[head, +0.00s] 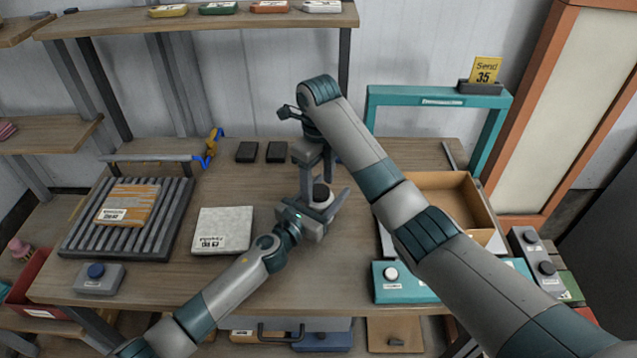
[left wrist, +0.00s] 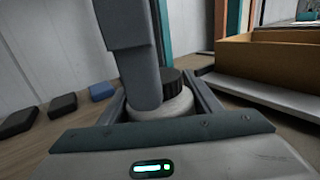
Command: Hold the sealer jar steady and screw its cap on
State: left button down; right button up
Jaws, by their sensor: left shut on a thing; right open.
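The sealer jar (head: 322,201) is a small pale, round jar standing near the middle of the table. Its black cap (head: 321,190) is on top; I cannot tell how tightly it sits. My left gripper (head: 324,206) is shut on the jar's body from the front left. In the left wrist view the white jar (left wrist: 168,106) is between the two fingers, with the ridged black cap (left wrist: 174,82) above it. My right gripper (head: 319,176) is open, pointing down over the cap. One of its grey fingers hides part of the jar and cap in the left wrist view.
A white labelled box (head: 222,230) and a ribbed rack (head: 75,240) lie to the left. Two dark blocks (head: 262,152) are behind. A wooden tray (head: 455,190) and a teal button panel (head: 402,290) are on the right, partly behind my right arm.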

pick_arm(q)
jog(key=shift+f, duration=0.1)
pick_arm(e)
jog(key=shift+r, duration=2.1)
jog(key=shift+c, duration=0.4)
